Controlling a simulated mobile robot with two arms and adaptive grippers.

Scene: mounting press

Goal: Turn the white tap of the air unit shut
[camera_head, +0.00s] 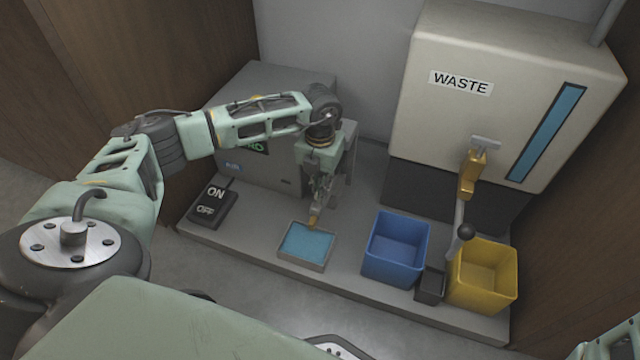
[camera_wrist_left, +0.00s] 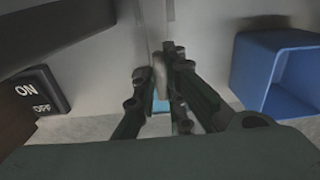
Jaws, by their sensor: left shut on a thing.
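The air unit (camera_head: 272,172) is a grey box with an AIR label and a green display, mostly behind my left arm in the head view. My left gripper (camera_head: 322,196) points down at its front right side, above the small blue-filled tray (camera_head: 282,257). In the left wrist view, my left gripper (camera_wrist_left: 160,85) is shut on a pale upright piece, which looks like the white tap's handle (camera_wrist_left: 159,68). A brass tip (camera_head: 314,222) shows just below the fingers in the head view. The rest of the tap is hidden by the gripper, so its angle cannot be told.
An ON/OFF switch (camera_head: 212,204) stands left of the tray. A blue bin (camera_head: 371,262), a small black box (camera_head: 430,287) and a yellow bin (camera_head: 510,285) stand to the right. The WASTE tank (camera_head: 505,65) with its brass tap (camera_head: 468,178) rises behind them.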

